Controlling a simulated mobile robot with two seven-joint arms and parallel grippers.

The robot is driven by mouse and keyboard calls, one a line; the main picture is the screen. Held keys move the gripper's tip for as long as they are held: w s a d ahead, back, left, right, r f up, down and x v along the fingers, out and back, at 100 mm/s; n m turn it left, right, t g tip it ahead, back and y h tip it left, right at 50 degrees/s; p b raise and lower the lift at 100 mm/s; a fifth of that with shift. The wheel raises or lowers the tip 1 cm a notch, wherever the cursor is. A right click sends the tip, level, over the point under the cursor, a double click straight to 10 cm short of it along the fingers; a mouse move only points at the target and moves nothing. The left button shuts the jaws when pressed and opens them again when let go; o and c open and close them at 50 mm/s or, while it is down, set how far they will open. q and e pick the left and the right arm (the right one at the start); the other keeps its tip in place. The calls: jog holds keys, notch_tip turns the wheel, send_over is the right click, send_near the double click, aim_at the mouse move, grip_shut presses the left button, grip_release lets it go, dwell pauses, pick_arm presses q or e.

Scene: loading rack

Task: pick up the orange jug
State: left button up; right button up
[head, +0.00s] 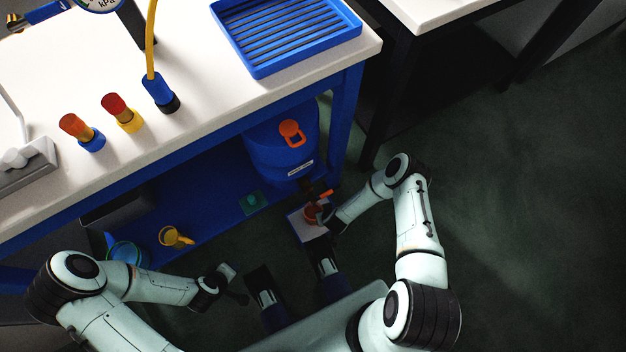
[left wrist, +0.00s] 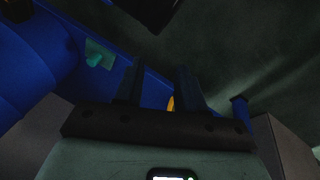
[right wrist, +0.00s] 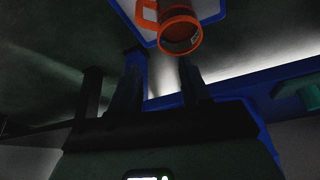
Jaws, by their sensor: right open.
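The orange jug (head: 312,214) stands on a small white-topped stand (head: 297,224) at floor level, beside the bench's lower shelf. In the right wrist view the jug (right wrist: 181,32) shows beyond the fingertips, with its loop handle on the left and a small label on its side. My right gripper (right wrist: 162,72) is open, with nothing visible between its fingers. In the head view the right wrist is close beside the jug and partly hides it; contact cannot be told. My left gripper (head: 236,284) is open and away to the left, below the bench edge.
A yellow jug (head: 174,237) and a blue-green container (head: 127,254) are on the lower shelf (head: 215,222). A blue drum (head: 270,150) with an orange cap stands behind the orange jug. The bench top (head: 215,115) overhangs. Dark floor (head: 520,220) at right is clear.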

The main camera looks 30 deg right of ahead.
jog(key=b+x, duration=0.2)
jog(key=x, duration=0.2)
jog(key=b+x, duration=0.2)
jog(key=x, duration=0.3)
jog(key=b+x, duration=0.2)
jog(key=x, duration=0.2)
jog(key=shift+s+f, duration=0.25)
jog(key=shift+f, duration=0.05)
jog(key=shift+w+f+b, duration=0.2)
jog(key=shift+f+b, duration=0.1)
grip_shut()
pick_arm(q)
jog(key=s+a+f+g, duration=0.2)
jog(key=s+f+g, duration=0.2)
jog(key=s+f, duration=0.5)
jog(key=s, duration=0.2)
jog(key=shift+s+f+n, duration=0.35)
jog(key=shift+n, duration=0.05)
pick_arm(e)
jog(key=shift+s+d, duration=0.1)
jog(key=shift+d, duration=0.05)
